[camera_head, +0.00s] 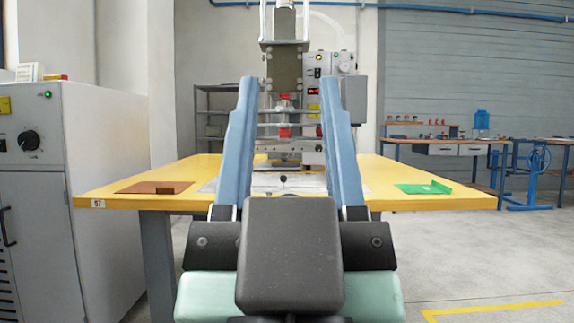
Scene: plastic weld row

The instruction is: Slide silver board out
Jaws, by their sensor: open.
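The silver board (285,183) lies flat on the yellow table (110,192), under the press at the middle. A small dark knob stands on it. My gripper (292,85) is in front of the table, with its two blue fingers spread wide apart and nothing between them. The board shows between the fingers and a little outside them. The fingers and the gripper body hide parts of the board and its near edge. I cannot tell how far the fingers are from it.
The press (287,100) rises behind the board. A brown plate (153,188) lies at the table's left and a green plate (424,188) at its right. A grey cabinet (100,150) stands at the left. A workbench (440,145) stands far right. The right floor is open.

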